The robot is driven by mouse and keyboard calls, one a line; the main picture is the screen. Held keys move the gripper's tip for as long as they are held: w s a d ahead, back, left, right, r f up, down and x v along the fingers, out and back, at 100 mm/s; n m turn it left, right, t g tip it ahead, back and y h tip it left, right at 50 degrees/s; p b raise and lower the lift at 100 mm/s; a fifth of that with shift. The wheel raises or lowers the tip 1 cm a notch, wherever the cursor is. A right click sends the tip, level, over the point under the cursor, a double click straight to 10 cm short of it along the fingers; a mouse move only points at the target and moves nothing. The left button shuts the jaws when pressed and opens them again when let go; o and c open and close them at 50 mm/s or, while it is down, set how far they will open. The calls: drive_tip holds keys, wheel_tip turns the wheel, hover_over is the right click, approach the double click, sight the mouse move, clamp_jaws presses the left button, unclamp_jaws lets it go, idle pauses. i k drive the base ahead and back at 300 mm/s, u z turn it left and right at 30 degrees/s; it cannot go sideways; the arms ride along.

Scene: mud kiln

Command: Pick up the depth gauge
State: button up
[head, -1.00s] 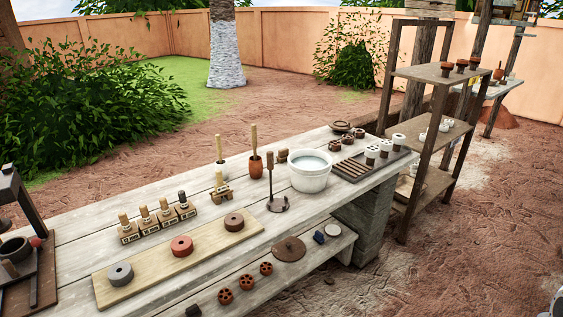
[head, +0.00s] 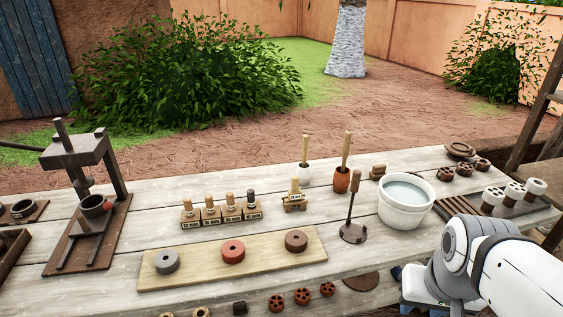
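Two things on the pale plank table could be the depth gauge, and I cannot tell for certain which. One is a small light-wood tool (head: 295,197) with a short upright stem and a crosspiece, standing behind the board of discs. The other is a dark upright rod on a flat round base (head: 353,232), left of the white bucket. Both stand free with nothing holding them. My white and grey arm shows at the lower right, apart from both, in front of the bucket. My gripper's fingers are not visible.
A white bucket (head: 404,216) of liquid stands right of the rod. Four-stamp row (head: 221,214) and a board with three discs (head: 300,260) lie left. Two handled pots, one terracotta (head: 342,180), stand behind. A dark press (head: 80,155) stands far left.

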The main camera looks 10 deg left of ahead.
sight(294, 194)
drive_tip(key=u, duration=0.45)
drive_tip(key=i, duration=1.1)
drive_tip(key=u, duration=0.45)
